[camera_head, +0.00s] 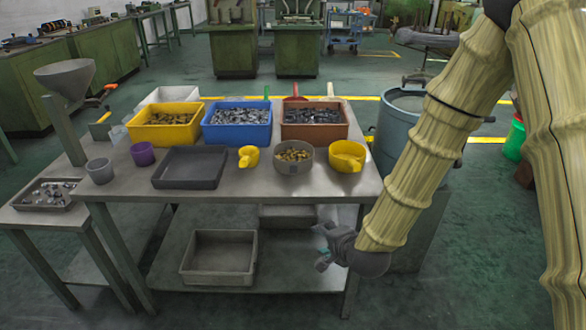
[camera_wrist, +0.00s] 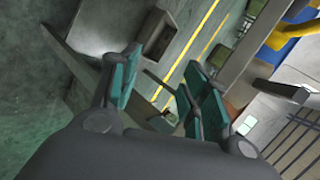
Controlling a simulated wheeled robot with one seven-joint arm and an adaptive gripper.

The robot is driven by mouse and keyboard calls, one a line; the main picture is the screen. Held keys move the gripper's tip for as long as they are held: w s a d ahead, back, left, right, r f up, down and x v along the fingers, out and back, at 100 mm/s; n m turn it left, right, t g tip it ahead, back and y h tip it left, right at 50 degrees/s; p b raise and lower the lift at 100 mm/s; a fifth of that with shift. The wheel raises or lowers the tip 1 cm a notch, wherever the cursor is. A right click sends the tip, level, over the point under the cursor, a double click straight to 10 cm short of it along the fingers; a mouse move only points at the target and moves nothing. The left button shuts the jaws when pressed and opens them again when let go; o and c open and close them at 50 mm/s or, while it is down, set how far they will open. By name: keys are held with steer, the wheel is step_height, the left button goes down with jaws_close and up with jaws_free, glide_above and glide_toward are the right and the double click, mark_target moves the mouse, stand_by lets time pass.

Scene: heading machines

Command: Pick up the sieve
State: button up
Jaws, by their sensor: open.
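A round grey pan (camera_head: 293,157) holding small brass-coloured pieces stands near the front edge of the metal table, between two yellow cups; it may be the sieve, but its bottom is hidden. My gripper (camera_head: 322,249) is below the tabletop height, at the table's front right, apart from the pan. In the wrist view my gripper (camera_wrist: 165,92) has its fingers spread with nothing between them. The pan cannot be made out in the wrist view.
Yellow (camera_head: 165,123), blue (camera_head: 237,125) and brown (camera_head: 314,121) bins of parts line the metal table (camera_head: 240,189). Yellow cups (camera_head: 347,156) (camera_head: 249,157) flank the pan. An empty dark tray (camera_head: 190,168) lies left. A blue-grey drum (camera_head: 400,125) stands right. A grey tray (camera_head: 219,258) sits on the lower shelf.

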mark_target(293, 165)
steer(key=w+a+r+m+t+y+b, duration=0.1)
steer(key=w+a+r+m+t, duration=0.15)
steer(key=r, duration=0.55)
steer(key=w+a+r+m+t+y, duration=0.15)
steer(key=w+r, duration=0.25)
steer(key=r, duration=0.4)
steer(key=shift+g+h, duration=0.3)
steer(key=shift+h, duration=0.15)
steer(key=shift+a+b+x, duration=0.15)
steer(key=shift+a+x, duration=0.05)
steer(key=shift+x, duration=1.65)
steer(key=shift+a+b+x, duration=0.15)
steer(key=shift+b+x, duration=0.05)
steer(key=shift+x, duration=1.65)
steer(key=shift+a+b+x, duration=0.15)
steer(key=shift+a+x, duration=0.05)
steer(key=shift+x, duration=1.7)
steer(key=shift+s+r, duration=0.1)
steer(key=shift+s, duration=0.1)
jaws_close()
steer(key=shift+r, duration=0.1)
